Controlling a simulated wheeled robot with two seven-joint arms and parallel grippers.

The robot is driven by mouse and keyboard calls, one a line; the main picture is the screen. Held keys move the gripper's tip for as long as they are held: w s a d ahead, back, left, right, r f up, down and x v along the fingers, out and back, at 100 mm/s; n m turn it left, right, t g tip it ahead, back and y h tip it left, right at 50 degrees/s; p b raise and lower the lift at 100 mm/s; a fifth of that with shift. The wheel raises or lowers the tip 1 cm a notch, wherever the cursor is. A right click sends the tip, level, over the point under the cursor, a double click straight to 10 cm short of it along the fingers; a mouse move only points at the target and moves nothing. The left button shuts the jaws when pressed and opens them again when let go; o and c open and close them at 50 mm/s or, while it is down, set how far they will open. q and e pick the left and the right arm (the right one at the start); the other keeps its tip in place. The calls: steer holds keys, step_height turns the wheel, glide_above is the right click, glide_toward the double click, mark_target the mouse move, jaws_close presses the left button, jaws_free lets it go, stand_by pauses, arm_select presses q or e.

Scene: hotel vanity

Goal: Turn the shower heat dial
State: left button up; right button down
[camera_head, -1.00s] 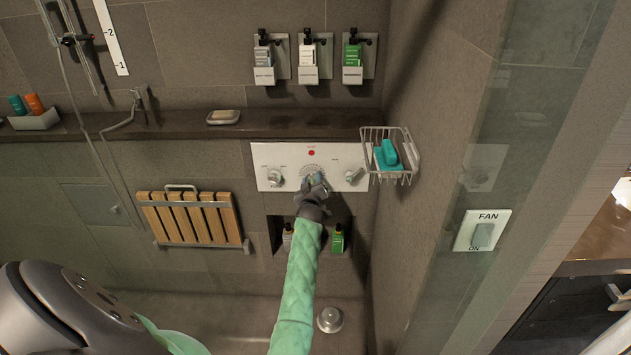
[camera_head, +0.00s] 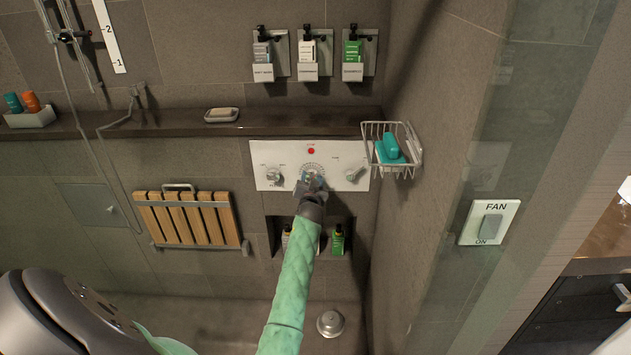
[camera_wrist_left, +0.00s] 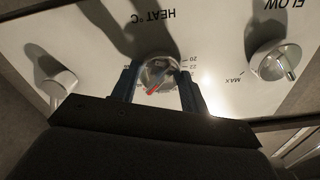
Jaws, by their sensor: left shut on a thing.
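The white shower panel (camera_head: 260,152) is on the wall, with a red button (camera_head: 311,151) at its top. My left gripper (camera_head: 311,180) is at the middle of the panel and mostly covers this dial in the head view. Its two fingers (camera_wrist_left: 160,88) stand on either side of the dial, shut on it. Part of the number scale shows beside the dial. My right gripper is in no view.
The flow knob (camera_head: 274,176) and another knob (camera_head: 355,175) flank the dial. A niche with bottles (camera_head: 338,240) lies below, and a ledge (camera_head: 280,121) runs above.

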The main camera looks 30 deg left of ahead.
arm_select(q)
steer(key=m, duration=0.7)
steer(key=shift+a+r, duration=0.1)
steer(key=shift+r, duration=0.1)
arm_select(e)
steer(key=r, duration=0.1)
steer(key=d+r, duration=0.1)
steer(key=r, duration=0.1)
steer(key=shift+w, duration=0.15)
arm_select(q)
steer(key=o, duration=1)
steer(key=shift+s+a, duration=0.1)
steer(key=shift+a, duration=0.05)
steer(key=shift+b, duration=0.3)
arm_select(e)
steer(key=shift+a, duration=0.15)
